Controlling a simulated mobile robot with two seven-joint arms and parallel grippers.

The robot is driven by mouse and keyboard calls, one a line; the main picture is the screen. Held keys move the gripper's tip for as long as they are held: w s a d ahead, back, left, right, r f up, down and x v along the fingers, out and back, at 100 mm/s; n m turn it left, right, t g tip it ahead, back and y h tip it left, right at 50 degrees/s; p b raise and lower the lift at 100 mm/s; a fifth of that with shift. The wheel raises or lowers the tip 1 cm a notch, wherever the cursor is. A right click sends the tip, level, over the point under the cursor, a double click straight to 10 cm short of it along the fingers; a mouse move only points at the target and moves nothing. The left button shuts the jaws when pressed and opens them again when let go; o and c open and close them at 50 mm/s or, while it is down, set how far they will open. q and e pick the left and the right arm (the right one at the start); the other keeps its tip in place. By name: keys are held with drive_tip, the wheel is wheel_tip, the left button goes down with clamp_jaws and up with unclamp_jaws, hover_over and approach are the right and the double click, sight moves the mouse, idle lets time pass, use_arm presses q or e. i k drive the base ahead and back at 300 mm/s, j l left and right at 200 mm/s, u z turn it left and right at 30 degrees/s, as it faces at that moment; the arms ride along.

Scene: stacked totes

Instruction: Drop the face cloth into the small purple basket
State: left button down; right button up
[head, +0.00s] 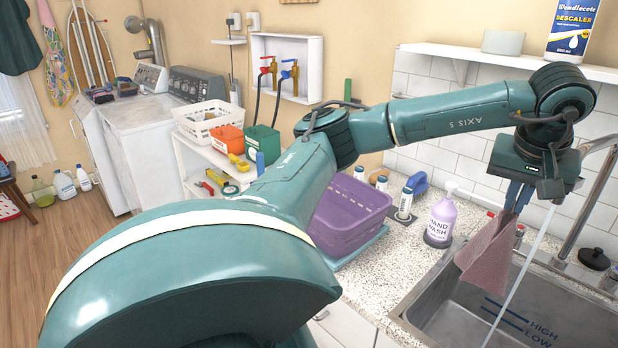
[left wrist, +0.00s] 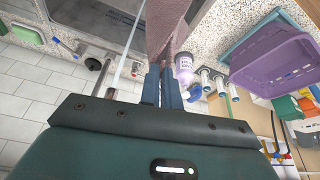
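My left gripper (head: 519,195) is shut on the pinkish face cloth (head: 487,254), which hangs down over the left side of the sink. In the left wrist view the fingers (left wrist: 163,85) are close together with the cloth (left wrist: 170,25) between their tips. The small purple basket (head: 347,212) stands on the counter to the left of the cloth, on a light blue tray, partly hidden behind my arm. It also shows at the right of the left wrist view (left wrist: 275,65). The visible part of its inside looks empty. My right gripper is not in view.
A hand wash bottle (head: 441,217) and several small bottles (head: 405,203) stand between the basket and sink (head: 560,318). A stream of water or thin rod crosses near the cloth. A shelf (head: 510,60) with a descaler bottle (head: 574,30) is above my forearm.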

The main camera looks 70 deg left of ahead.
sight(339, 225)
drive_tip(key=l+u, duration=0.25)
drive_tip(key=u, duration=0.2)
drive_tip(key=i+l+u, duration=0.1)
drive_tip(key=l+u, duration=0.2)
drive_tip(key=u, duration=0.15)
drive_tip(key=k+j+u, duration=0.15)
drive_tip(key=u, duration=0.25)
drive_tip(key=k+j+u, duration=0.2)
drive_tip(key=u, duration=0.25)
drive_tip(key=i+j, duration=0.45)
drive_tip(key=j, duration=0.2)
drive_tip(key=i+j+z, duration=0.3)
drive_tip(key=i+j, duration=0.2)
